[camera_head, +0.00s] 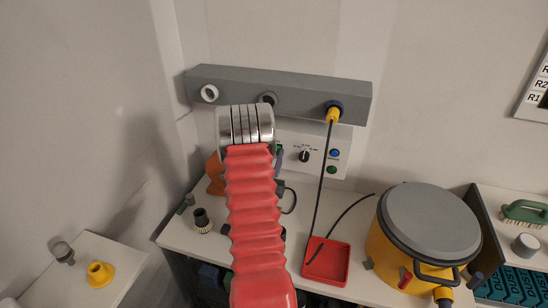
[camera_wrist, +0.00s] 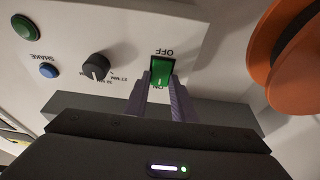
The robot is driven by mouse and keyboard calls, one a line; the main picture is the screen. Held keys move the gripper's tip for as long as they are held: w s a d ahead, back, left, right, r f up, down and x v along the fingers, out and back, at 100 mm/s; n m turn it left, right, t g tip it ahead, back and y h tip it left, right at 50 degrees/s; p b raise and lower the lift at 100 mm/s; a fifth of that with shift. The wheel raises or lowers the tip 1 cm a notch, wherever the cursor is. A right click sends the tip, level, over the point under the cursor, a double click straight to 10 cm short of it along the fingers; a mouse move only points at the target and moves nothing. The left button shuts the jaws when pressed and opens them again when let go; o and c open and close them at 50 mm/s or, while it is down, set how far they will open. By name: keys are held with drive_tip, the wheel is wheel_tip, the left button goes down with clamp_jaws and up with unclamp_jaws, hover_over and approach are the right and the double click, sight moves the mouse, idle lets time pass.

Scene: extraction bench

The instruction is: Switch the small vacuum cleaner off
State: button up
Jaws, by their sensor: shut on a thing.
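In the wrist view a green rocker switch (camera_wrist: 161,71), lit, sits on a pale panel (camera_wrist: 120,32) between upside-down labels OFF and ON. My gripper (camera_wrist: 160,95) has its two purple fingers at the switch, one at each side edge, shut on it. In the head view the panel (camera_head: 316,142) is on the back wall, and my red-sleeved arm hides most of my gripper (camera_head: 279,155) and the switch. A yellow drum with a grey lid (camera_head: 428,217), which looks like a small vacuum cleaner, stands at the bench's right.
A black dial (camera_wrist: 96,66), a blue button (camera_wrist: 49,71) and a green button (camera_wrist: 22,27) share the panel. An orange round thing (camera_wrist: 299,75) is close to my gripper. A red tray (camera_head: 327,262) and black cables lie on the bench. A grey socket rail (camera_head: 300,92) runs above.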

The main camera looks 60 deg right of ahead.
drive_tip(key=o, duration=1.1)
drive_tip(key=shift+c, duration=0.2)
drive_tip(key=shift+a, duration=0.1)
